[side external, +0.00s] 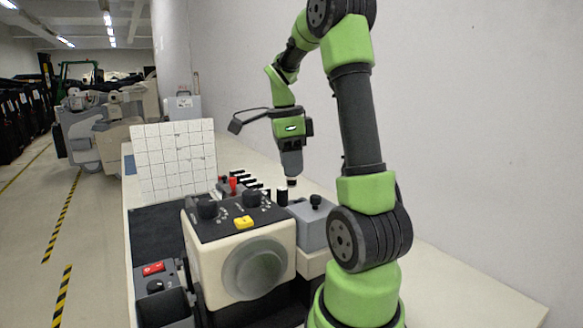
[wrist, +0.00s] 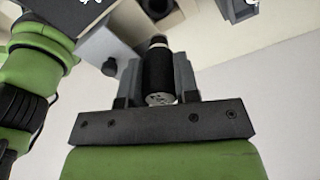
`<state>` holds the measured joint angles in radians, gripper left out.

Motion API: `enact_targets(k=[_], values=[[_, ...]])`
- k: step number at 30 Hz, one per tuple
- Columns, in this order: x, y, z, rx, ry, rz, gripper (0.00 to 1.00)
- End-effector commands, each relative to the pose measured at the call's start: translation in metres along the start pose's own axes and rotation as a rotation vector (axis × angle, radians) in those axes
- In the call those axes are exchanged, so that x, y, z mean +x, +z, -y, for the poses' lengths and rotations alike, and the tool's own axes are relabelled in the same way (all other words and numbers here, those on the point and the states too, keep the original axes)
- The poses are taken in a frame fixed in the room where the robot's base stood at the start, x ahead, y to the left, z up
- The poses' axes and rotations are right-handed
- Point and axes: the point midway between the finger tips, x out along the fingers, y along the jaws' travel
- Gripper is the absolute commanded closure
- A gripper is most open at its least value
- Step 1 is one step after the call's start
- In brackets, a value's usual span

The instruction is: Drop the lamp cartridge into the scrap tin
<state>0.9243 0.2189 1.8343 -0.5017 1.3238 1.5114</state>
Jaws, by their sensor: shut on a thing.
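The lamp cartridge (wrist: 158,75) is a black cylinder with a pale metal end face, held between the two fingers of my gripper (wrist: 155,82) in the wrist view. In the side view my gripper (side external: 291,176) points down above the bench, and only a short dark end of the cartridge (side external: 291,183) shows below the fingers. It hangs near a grey box with a black knob (side external: 315,212).
A cream machine (side external: 222,262) with black knobs, a yellow part and a large round face stands in front. A short black cylinder (side external: 283,196) stands close below my gripper. A white gridded panel (side external: 174,160) stands behind at the left. The bench is bare at the right.

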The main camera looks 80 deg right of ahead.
Motion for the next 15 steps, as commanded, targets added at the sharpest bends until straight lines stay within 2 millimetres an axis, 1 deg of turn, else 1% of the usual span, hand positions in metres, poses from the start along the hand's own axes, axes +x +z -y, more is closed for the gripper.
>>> enact_targets(k=[5,8,15], values=[[-0.001,0.0,0.0,0.0,-0.001,0.0,0.94],[-0.009,-0.001,0.001,0.0,-0.003,0.001,0.94],[-0.045,-0.005,0.001,0.001,-0.006,0.002,0.94]])
